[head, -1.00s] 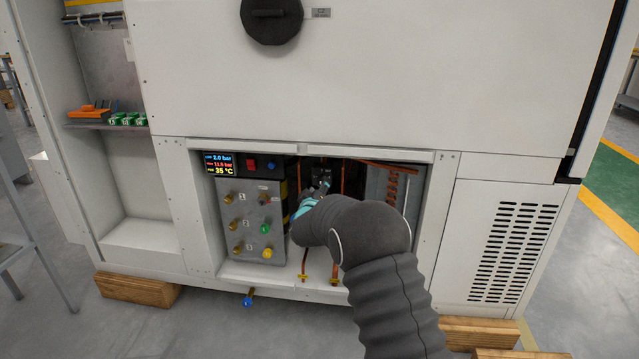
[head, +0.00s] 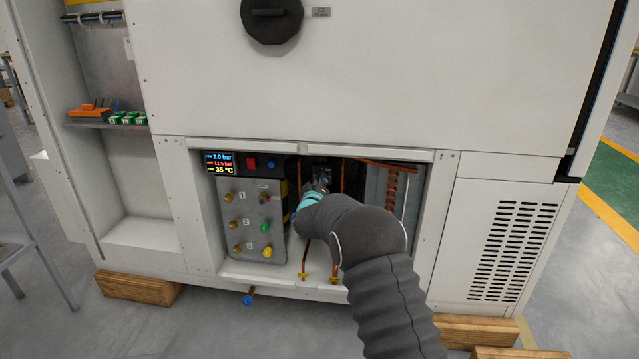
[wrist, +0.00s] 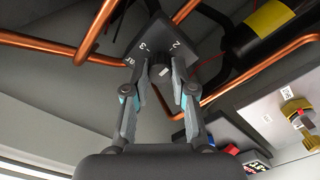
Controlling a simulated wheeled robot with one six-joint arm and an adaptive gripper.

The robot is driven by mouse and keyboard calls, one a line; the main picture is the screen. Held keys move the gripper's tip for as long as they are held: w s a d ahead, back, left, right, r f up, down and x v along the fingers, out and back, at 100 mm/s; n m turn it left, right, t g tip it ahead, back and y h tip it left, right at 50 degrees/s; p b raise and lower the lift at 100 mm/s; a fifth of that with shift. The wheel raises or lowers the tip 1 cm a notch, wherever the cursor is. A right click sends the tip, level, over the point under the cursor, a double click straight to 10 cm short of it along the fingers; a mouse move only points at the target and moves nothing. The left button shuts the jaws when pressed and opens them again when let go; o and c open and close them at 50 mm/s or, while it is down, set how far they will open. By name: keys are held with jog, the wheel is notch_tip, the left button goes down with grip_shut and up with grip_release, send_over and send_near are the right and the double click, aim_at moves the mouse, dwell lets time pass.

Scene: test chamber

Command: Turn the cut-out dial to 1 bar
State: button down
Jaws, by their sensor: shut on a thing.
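The cut-out dial (wrist: 163,72) is a dark round knob with a white mark on a dark square plate (wrist: 150,35) carrying the figures 2 and 3 and part of the word bar. My gripper (wrist: 165,84) has its two fingers on either side of the knob, shut on it. The fingers cover part of the scale, so I cannot read the exact setting. In the head view my gripper (head: 322,184) reaches into the open bay, and my wrist hides most of the dial. The display (head: 220,163) shows 2.0 bar on its top line.
Copper pipes (wrist: 95,35) run close around the dial. A black cylinder with a yellow label (wrist: 262,25) lies beside it. The valve panel (head: 255,200) stands left of my gripper in the head view. The bay's frame edges surround my arm.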

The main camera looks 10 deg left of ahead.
jog(key=shift+f+m+b, duration=0.1)
jog(key=shift+m+b, duration=0.3)
jog(key=shift+b, duration=0.05)
jog(key=shift+m+b, duration=5.65)
jog(key=shift+m, duration=2.75)
jog(key=shift+r, duration=0.2)
jog(key=c, duration=1)
grip_release()
jog(key=shift+o, duration=0.2)
jog(key=shift+f, duration=0.1)
